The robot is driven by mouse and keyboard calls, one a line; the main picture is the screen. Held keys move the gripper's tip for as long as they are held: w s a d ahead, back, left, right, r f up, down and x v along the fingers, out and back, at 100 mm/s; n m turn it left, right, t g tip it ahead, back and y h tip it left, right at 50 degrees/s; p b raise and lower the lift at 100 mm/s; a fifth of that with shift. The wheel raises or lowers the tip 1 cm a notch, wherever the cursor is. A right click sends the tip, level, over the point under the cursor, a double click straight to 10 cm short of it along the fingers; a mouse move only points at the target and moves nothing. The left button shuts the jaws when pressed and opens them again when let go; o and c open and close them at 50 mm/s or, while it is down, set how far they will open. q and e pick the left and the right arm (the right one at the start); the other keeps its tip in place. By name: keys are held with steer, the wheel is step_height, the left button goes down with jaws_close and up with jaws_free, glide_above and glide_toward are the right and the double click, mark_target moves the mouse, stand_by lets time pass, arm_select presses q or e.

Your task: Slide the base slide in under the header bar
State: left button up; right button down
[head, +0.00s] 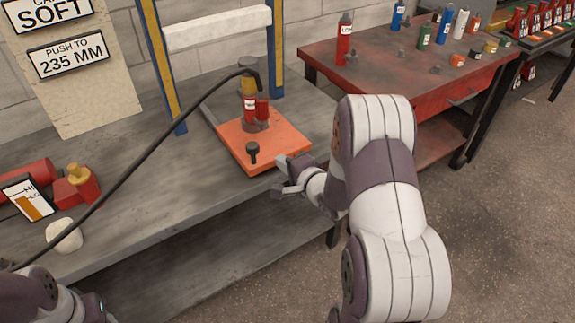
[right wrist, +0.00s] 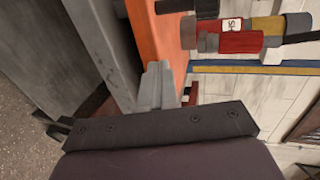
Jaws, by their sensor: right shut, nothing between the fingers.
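The base slide, an orange plate (head: 290,150), lies on the grey bench with a black knob (head: 252,150) near its front. A red and yellow cylinder unit (head: 250,108) with a black hose stands towards its back. The white header bar (head: 217,30) spans two blue and yellow posts behind and above it. My right gripper (head: 284,178) is shut and empty at the plate's front edge. In the right wrist view its fingertips (right wrist: 157,80) are close to the orange plate (right wrist: 158,40); whether they touch is unclear. Only part of my left arm shows, at bottom left.
The black hose crosses the bench (head: 150,210) diagonally. At the left are a red and yellow item (head: 78,185), a small display (head: 28,198) and a white rounded object (head: 64,235). A red table (head: 400,70) with bottles stands at the right.

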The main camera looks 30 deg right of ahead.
mark_target(255, 130)
steer(key=w, duration=0.5)
steer(key=w+a+p, duration=0.1)
steer(key=w, duration=1)
steer(key=shift+w+a, duration=0.1)
steer(key=shift+a, duration=0.05)
arm_select(q)
steer(key=shift+r, duration=0.7)
steer(key=shift+s, duration=0.1)
arm_select(e)
steer(key=shift+r, duration=0.15)
